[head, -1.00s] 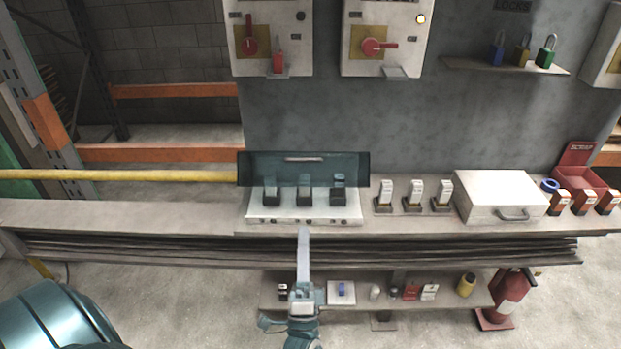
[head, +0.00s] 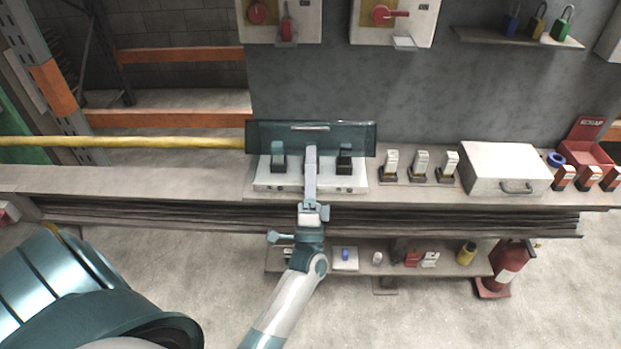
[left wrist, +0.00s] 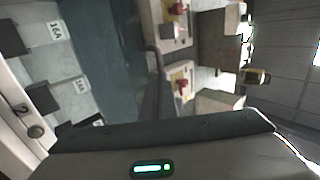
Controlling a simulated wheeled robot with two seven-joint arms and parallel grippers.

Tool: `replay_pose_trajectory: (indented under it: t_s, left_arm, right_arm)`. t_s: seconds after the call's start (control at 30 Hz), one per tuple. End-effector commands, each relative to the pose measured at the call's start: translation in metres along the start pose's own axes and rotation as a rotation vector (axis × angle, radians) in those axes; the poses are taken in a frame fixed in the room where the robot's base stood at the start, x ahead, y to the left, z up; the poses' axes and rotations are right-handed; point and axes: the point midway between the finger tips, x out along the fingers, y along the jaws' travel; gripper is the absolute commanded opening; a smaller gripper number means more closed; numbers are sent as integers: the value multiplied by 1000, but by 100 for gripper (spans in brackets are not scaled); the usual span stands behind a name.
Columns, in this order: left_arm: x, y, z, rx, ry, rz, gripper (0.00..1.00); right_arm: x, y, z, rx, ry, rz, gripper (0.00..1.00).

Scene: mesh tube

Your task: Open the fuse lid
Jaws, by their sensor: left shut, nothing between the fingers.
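The fuse box (head: 262,187) is a white base on the bench with dark fuse holders in a row. Its dark teal see-through lid (head: 258,140) stands raised behind the fuses, with a pale handle (head: 310,128) near its top edge. My left gripper (head: 311,150) is shut and empty. Its fingers overlap the middle fuse and the lid's lower part in the head view; I cannot tell whether they touch. The left wrist view shows fuses marked 16A (left wrist: 82,84) and the dark lid (left wrist: 105,45) beside them. My right gripper is not in view.
Several spare fuses (head: 421,164) and a white case (head: 505,168) stand to the right on the bench, with a red scrap bin (head: 592,153) beyond. Switch boxes with red handles (head: 380,16) hang on the panel above. A low shelf (head: 450,262) with small items is below the bench.

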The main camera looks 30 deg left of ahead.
Motion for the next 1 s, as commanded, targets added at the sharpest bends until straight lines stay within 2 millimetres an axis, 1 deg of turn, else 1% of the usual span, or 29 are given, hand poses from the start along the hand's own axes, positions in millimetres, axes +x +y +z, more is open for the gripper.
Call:
replay_pose_trajectory:
  t_s: [0.03, 0.1, 0.3, 0.87, 1.0]
  left_arm:
    - [8, -1, 0, -1, 1, -3, 0]
    - [17, -1, 0, -1, 1, -2, 0]
    - [30, 0, 0, 0, 1, -1, 0]
    - [33, 0, 0, 0, 0, 3, 0]
    - [37, -1, 2, 0, 0, 13, 0]
  right_arm:
    - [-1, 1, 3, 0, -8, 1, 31]
    - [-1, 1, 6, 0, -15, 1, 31]
    - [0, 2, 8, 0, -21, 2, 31]
    - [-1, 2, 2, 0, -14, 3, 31]
    - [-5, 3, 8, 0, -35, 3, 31]
